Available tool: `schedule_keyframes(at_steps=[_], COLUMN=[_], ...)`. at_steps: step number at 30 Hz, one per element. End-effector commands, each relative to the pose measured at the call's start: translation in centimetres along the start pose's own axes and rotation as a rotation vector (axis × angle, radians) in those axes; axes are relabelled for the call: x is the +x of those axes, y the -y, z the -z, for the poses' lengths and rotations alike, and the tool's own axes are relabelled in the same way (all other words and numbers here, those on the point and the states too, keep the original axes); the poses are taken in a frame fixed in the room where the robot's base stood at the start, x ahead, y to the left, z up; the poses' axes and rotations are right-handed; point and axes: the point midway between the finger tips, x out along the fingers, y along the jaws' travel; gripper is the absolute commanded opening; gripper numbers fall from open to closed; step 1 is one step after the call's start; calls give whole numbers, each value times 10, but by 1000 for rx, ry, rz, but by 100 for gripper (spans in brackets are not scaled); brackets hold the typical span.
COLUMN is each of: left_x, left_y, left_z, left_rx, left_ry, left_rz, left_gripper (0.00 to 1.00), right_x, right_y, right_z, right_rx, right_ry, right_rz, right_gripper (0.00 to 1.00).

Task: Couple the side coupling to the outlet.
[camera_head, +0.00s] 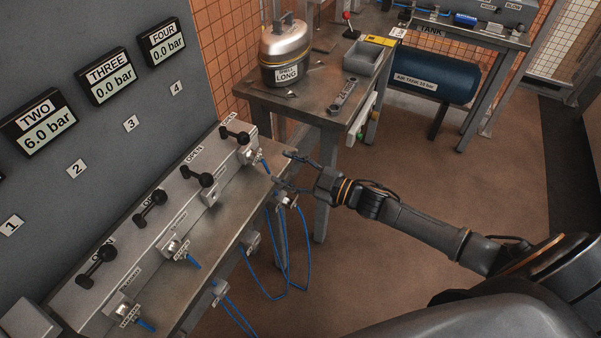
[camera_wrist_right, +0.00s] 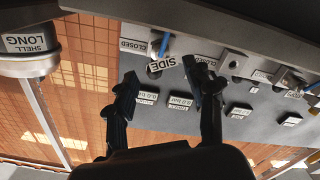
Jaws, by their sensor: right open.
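The side coupling, with its white SIDE label (camera_wrist_right: 162,64) and a blue hose, lies just beyond my fingertips in the wrist view, which is upside down. In the head view a silver coupling (camera_head: 248,155) with a short blue hose is at the far outlet of the manifold, below number 4; its label is unreadable there. I cannot tell whether it is fully seated on the outlet. My right gripper (camera_head: 280,169) is open beside that blue hose, and its open fingers also show in the wrist view (camera_wrist_right: 163,80). My left gripper is out of view.
The manifold (camera_head: 140,240) has several black levers. Nearer couplings (camera_head: 174,248) carry blue hoses. Blue hoses (camera_head: 307,250) hang off the bench front.

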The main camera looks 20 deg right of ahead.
Motion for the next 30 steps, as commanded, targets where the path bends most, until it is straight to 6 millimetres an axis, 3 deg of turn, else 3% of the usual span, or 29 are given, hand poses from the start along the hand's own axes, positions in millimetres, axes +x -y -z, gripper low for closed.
schedule_keyframes(at_steps=[3,9,26,30], left_x=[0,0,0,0], left_y=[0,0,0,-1], left_z=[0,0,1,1], left_rx=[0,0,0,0], left_ry=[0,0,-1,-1], left_rz=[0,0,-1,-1], left_gripper=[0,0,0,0], right_x=[-22,-40,-43,-45], right_y=[1,0,0,2], right_z=[0,0,0,-15], right_rx=[0,0,-1,14], right_ry=[2,-1,-1,33], right_rz=[2,0,-1,-17], right_gripper=[53,53,53,53])
